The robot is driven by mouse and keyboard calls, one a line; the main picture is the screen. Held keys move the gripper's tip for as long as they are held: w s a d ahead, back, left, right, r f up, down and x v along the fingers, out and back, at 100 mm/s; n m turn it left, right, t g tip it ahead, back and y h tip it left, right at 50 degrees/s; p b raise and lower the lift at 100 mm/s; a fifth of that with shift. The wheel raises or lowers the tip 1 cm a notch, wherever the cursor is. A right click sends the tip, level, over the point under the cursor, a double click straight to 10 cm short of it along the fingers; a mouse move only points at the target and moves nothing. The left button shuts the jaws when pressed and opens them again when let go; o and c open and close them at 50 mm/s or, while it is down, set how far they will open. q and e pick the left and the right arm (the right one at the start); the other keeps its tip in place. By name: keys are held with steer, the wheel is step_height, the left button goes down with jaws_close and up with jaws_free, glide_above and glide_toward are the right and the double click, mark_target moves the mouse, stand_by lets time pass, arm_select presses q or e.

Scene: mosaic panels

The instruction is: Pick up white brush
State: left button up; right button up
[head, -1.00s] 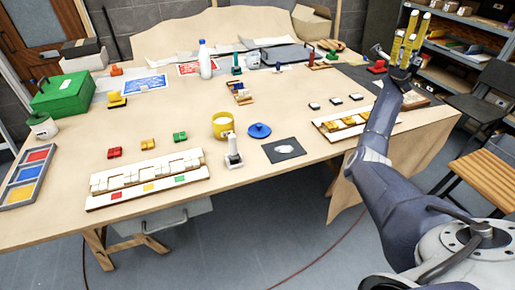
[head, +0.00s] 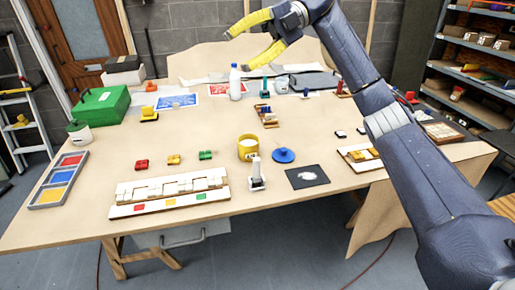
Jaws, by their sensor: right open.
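The white brush (head: 256,172) appears to be the small upright white piece on a pale base, on the table just in front of the yellow cup (head: 248,149). My right gripper (head: 239,50) has yellow fingers spread apart with nothing between them. It is raised high above the far part of the table, well away from the brush. My left gripper is not in view.
A blue lid (head: 283,155) and a dark square mat (head: 307,178) lie right of the brush. A long white block panel (head: 170,190) lies to its left. A white bottle (head: 235,84) stands farther back. Bare table surrounds the small colored blocks.

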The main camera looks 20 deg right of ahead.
steer(key=a+f+h, duration=0.3)
steer(key=f, duration=0.2)
steer(key=t+h, duration=0.3)
steer(key=h, duration=0.7)
glide_above(257, 167)
step_height(257, 167, down, 18)
steer(key=shift+n, duration=0.4)
steer(key=f, duration=1.1)
steer(key=w+f, duration=0.1)
steer(key=f, duration=0.4)
steer(key=shift+d+f, duration=0.15)
jaws_close()
